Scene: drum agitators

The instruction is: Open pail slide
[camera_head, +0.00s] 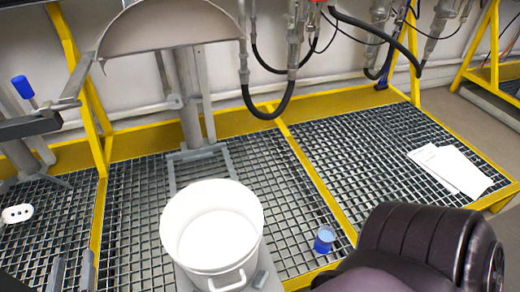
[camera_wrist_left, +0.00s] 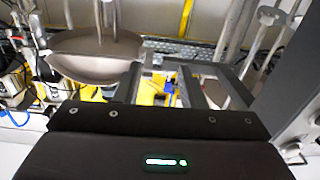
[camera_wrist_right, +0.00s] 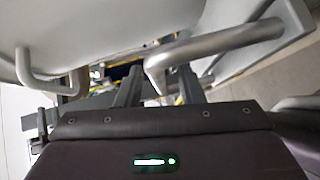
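The white pail (camera_head: 212,232) stands upright and looks empty on a grey slide plate (camera_head: 262,278) on the grating, its wire handle towards me. In the right wrist view the pail (camera_wrist_right: 95,25) fills the upper left. A bent silver bar (camera_wrist_right: 215,42), apparently the slide's handle, crosses just ahead of the right gripper (camera_wrist_right: 160,88). Its fingers are apart, with nothing seen held. In the head view the right gripper is hidden.
A blue cup (camera_head: 324,239) stands right of the pail. White sheets (camera_head: 450,170) lie on the grating at right. Hoses and valves (camera_head: 295,60) hang at the back wall. Yellow beams (camera_head: 315,185) frame the grating. My right arm covers the lower right.

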